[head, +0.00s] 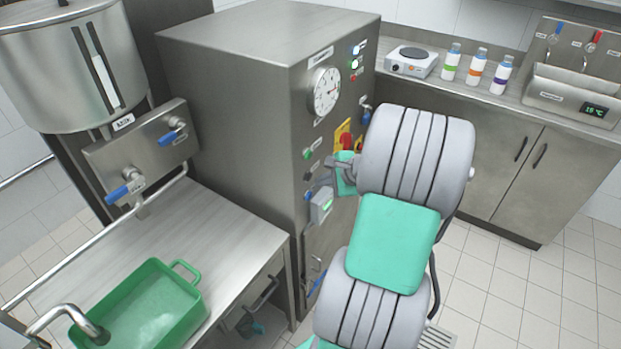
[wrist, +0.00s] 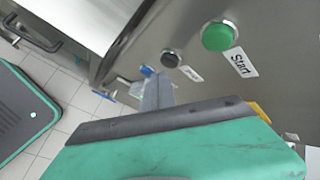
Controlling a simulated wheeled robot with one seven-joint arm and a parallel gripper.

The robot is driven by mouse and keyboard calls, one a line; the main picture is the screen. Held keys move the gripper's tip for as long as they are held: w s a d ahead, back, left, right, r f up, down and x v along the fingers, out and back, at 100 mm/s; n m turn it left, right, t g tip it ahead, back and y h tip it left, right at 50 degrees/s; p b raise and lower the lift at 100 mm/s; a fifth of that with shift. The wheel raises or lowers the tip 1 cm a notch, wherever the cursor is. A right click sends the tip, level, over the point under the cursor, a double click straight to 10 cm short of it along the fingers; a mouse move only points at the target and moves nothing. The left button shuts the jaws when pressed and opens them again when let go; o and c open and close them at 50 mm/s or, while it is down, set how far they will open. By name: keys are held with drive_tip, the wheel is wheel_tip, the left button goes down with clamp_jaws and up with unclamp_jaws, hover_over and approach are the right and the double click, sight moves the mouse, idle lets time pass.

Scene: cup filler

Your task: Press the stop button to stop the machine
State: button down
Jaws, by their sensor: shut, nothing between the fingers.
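The steel machine cabinet (head: 230,90) carries a green round button (head: 308,154) with a black button (head: 307,177) below it. In the wrist view the green button (wrist: 219,35) is labelled "Start". The black button (wrist: 172,58) has a small label that I cannot read clearly. My gripper (head: 331,165) is in front of the panel, beside these buttons in the head view. In the wrist view my gripper (wrist: 157,76) is shut and empty, its tips close to the black button. I cannot tell whether they touch it. My arm hides part of the panel.
A gauge (head: 325,91) and a red-and-yellow control (head: 346,139) sit higher on the panel. A steel table (head: 215,215) with a green tray (head: 150,300) stands left. Floor is clear at right.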

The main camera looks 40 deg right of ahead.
drive_tip(key=shift+w+a, duration=0.1)
drive_tip(key=shift+w, duration=0.05)
drive_tip(key=shift+w+a, duration=0.1)
drive_tip(key=shift+w, duration=0.2)
drive_tip(key=shift+w+a+p, duration=0.1)
drive_tip(key=shift+w+p, duration=0.15)
drive_tip(key=shift+p, duration=0.05)
idle(0.3)
drive_tip(key=shift+s+d, duration=0.25)
drive_tip(key=shift+s, duration=0.4)
drive_tip(key=s+d+p, duration=0.1)
drive_tip(key=s+d, duration=0.1)
drive_tip(key=s, duration=0.3)
drive_tip(key=shift+s+p, duration=0.3)
drive_tip(key=shift+s, duration=0.05)
